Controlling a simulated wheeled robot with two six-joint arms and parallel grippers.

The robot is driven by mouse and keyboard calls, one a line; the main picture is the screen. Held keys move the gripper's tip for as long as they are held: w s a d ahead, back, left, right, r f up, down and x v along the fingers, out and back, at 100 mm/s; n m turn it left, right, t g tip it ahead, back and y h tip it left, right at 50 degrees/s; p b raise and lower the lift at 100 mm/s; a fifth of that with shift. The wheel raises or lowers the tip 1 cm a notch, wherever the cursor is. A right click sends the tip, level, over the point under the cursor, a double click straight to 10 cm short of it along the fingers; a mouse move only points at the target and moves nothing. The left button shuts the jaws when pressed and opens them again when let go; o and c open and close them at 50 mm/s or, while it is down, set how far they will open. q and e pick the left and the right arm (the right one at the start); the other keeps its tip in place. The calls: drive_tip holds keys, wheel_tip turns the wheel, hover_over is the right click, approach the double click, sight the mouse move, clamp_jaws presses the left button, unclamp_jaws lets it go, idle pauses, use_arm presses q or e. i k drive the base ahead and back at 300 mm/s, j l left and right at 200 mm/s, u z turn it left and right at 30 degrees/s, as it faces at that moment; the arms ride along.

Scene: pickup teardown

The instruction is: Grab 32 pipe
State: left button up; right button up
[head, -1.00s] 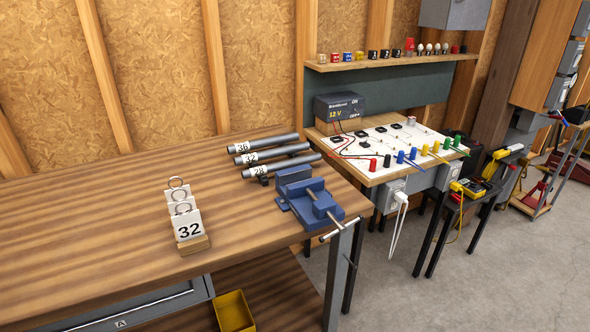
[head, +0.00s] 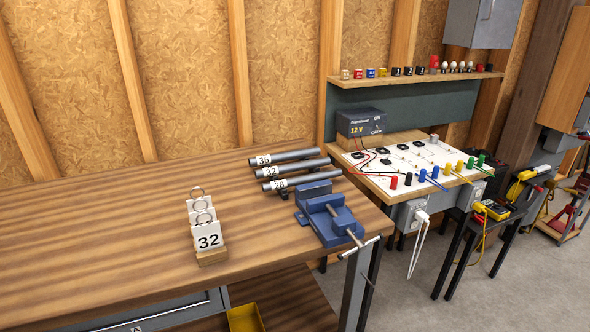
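Three grey pipes lie side by side at the back right of the wooden workbench (head: 100,250), each with a white number label at its left end. The pipe labelled 32 (head: 303,167) is the middle one. The pipe labelled 36 (head: 291,155) lies behind it, and the pipe labelled 28 (head: 312,177) lies in front. Neither of my grippers is in the head view.
A blue vise (head: 328,216) sits at the bench's right corner, close in front of the pipes. A circuit-board table (head: 420,172) with a 12 V supply (head: 362,122) stands to the right. A yellow bin (head: 245,318) is below the bench. The bench's left part is clear.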

sight(269, 171)
drive_tip(key=i+l, duration=0.15)
drive_tip(key=l, duration=0.15)
drive_tip(key=i+l+u, duration=0.15)
drive_tip(key=i+l, duration=0.15)
drive_tip(key=l, duration=0.3)
drive_tip(key=i+l+u, duration=0.15)
drive_tip(key=i+l, duration=0.15)
drive_tip(key=l, duration=0.35)
drive_tip(key=u, duration=0.05)
